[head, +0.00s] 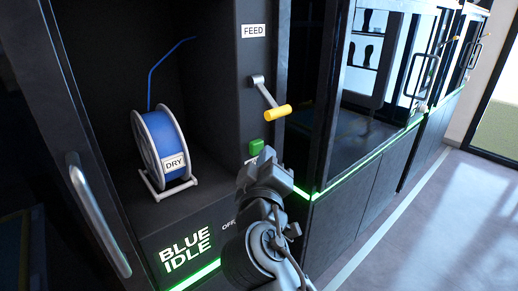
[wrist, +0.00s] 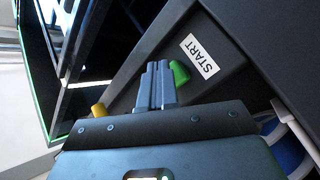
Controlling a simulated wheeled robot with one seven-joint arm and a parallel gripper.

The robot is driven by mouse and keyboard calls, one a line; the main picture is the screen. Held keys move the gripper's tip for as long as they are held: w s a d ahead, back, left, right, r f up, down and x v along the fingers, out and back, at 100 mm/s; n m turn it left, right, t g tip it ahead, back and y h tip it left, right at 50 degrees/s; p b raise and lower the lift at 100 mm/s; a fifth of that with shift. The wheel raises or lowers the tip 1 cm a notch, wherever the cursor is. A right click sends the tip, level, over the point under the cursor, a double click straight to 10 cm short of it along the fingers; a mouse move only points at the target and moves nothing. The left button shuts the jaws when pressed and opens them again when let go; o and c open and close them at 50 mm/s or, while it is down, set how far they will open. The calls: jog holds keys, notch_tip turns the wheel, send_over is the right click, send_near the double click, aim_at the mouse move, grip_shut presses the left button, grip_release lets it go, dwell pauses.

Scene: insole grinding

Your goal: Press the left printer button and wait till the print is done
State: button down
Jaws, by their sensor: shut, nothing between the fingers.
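The black printer cabinet (head: 245,100) stands in front of me, with lit text BLUE IDLE (head: 187,250) on its lower front. Its green button (head: 256,147) is on the panel below the crank. In the wrist view the green button (wrist: 180,73) sits beside a white START label (wrist: 199,56). My gripper (head: 267,158) is just below and right of the button in the head view. In the wrist view my gripper (wrist: 157,66) has its fingers together and empty, very close beside the button. I cannot tell whether they touch.
A blue spool (head: 168,142) labelled DRY stands in the open bay at left. A crank with a yellow handle (head: 278,113) hangs under the FEED label (head: 254,31), above the button. A glass-fronted cabinet (head: 370,80) stands at right. The floor (head: 440,220) at right is clear.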

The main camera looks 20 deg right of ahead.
jog(key=shift+w+a, duration=0.15)
jog(key=shift+w, duration=0.3)
dwell(0.4)
dwell(0.3)
jog(key=shift+s+d, duration=0.3)
jog(key=shift+s, duration=0.6)
jog(key=shift+s+d, duration=0.25)
jog(key=shift+s, duration=0.55)
jog(key=shift+s+d, duration=0.3)
jog(key=shift+s, duration=0.45)
jog(key=shift+s+d, duration=0.25)
jog(key=shift+s, duration=0.55)
